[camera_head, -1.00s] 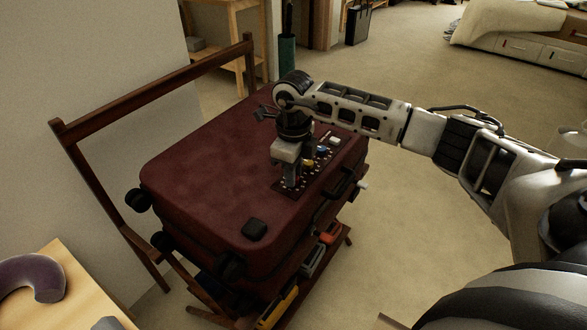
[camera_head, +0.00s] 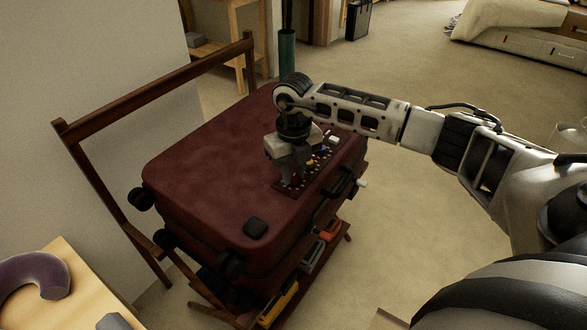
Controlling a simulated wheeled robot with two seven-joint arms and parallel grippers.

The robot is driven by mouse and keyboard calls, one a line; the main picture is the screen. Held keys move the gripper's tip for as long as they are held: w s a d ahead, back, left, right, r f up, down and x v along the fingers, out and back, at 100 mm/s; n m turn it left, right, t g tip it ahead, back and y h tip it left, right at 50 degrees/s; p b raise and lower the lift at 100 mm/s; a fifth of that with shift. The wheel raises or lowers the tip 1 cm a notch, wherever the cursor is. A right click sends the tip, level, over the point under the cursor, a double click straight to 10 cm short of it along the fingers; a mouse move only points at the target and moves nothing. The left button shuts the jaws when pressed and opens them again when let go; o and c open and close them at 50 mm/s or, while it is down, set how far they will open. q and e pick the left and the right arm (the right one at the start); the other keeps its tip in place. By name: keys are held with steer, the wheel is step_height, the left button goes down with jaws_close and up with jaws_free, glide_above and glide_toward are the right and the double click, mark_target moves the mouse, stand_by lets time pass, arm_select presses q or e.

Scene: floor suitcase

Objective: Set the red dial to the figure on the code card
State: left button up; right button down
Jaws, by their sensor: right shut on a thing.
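A dark red suitcase (camera_head: 215,165) lies flat on a wooden rack. A dark dial panel (camera_head: 312,176) runs along its right side, with small yellow, blue and white parts showing. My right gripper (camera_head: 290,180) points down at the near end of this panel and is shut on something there. The fingers hide what they hold, so I cannot see the red dial or its setting. A small white piece (camera_head: 333,140) lies at the far end of the panel; I cannot tell whether it is the code card. My left gripper is not in view.
The wooden rack (camera_head: 150,92) has a raised back rail at the left. Its lower shelf holds a yellow item (camera_head: 280,303) and an orange item (camera_head: 330,231). A table with a purple neck pillow (camera_head: 35,275) stands at the lower left. The floor to the right is clear.

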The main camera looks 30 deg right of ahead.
mark_target(294, 177)
stand_by(0.4)
steer(key=c, duration=1.2)
jaws_free()
steer(key=shift+c, duration=0.2)
step_height(294, 177, up, 16)
